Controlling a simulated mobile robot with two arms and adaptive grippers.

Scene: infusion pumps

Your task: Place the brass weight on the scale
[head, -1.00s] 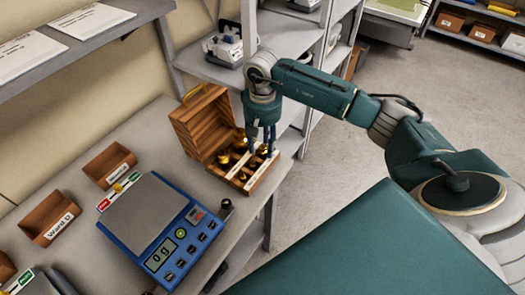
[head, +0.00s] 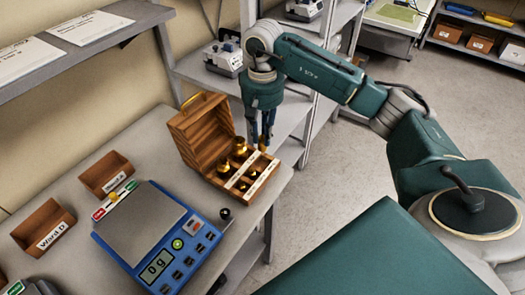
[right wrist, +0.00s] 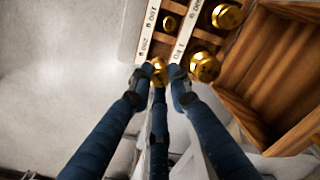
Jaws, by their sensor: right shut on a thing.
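My right gripper (head: 263,143) is over the front right part of an open wooden box (head: 205,128) of brass weights. Its fingers are shut on a small brass weight (right wrist: 158,70), which shows between the fingertips in the right wrist view. Larger brass weights (right wrist: 204,66) sit in the box beside it. The blue scale (head: 158,240) stands on the bench to the left of the box, with a bare grey plate (head: 140,222) and a display reading 0 g. My left gripper is not in view.
A small black knob-like object (head: 225,214) stands between scale and box. Wooden bins (head: 106,174) line the bench behind and left of the scale. The box's raised lid (head: 200,120) stands left of my gripper. A grey shelf unit (head: 285,90) is behind.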

